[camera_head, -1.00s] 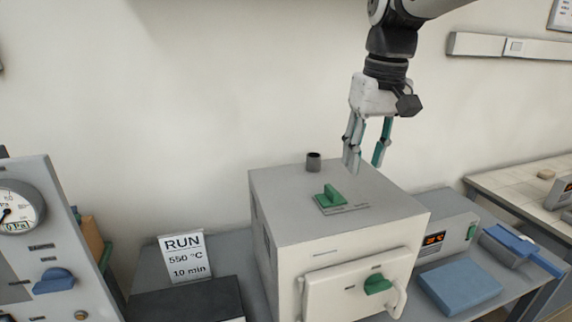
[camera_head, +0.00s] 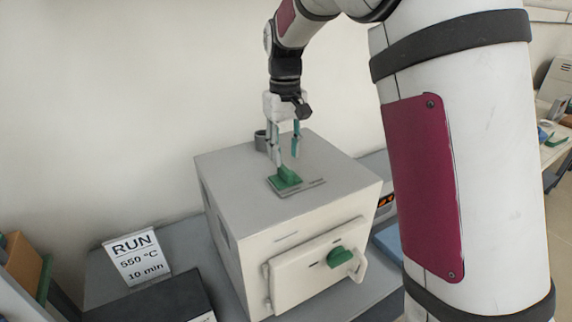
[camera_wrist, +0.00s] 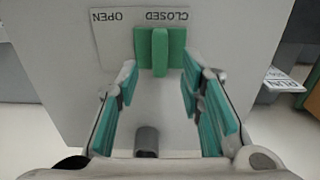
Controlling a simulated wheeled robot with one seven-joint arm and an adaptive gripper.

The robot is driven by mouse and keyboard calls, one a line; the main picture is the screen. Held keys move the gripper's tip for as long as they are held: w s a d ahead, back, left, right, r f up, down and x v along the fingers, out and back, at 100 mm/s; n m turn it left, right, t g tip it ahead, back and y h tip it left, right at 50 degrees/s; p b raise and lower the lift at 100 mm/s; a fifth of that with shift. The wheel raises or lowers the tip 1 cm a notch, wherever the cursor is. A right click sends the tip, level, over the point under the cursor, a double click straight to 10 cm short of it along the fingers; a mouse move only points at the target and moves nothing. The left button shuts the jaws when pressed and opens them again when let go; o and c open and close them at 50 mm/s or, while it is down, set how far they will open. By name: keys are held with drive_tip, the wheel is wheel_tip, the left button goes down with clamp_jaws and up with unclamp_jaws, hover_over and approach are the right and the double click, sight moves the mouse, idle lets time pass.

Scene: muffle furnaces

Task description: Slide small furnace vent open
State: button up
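The small furnace (camera_head: 225,165) is a pale box with a grey top. Its green vent slider (camera_head: 289,176) sits on a plate on the top. In the wrist view the slider's raised grip (camera_wrist: 160,50) is at the CLOSED end of the label plate (camera_wrist: 112,35), with OPEN to its left, lettering upside down. My gripper (camera_head: 286,155) is above the furnace top, close to the slider. In the wrist view my gripper (camera_wrist: 160,80) is open and empty. Its teal fingers are apart, one on each side of the grip in the picture. I see no contact.
A grey chimney pipe (camera_head: 260,141) rises behind the slider and also shows in the wrist view (camera_wrist: 147,140). The furnace door (camera_head: 310,270) has a green knob (camera_head: 339,256). A RUN 550 °C sign (camera_head: 138,258) stands left. My arm hides much of the right side.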

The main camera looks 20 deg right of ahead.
sight(286, 169)
drive_tip(key=shift+f+p, duration=0.35)
drive_tip(key=shift+f, duration=2.15)
clamp_jaws()
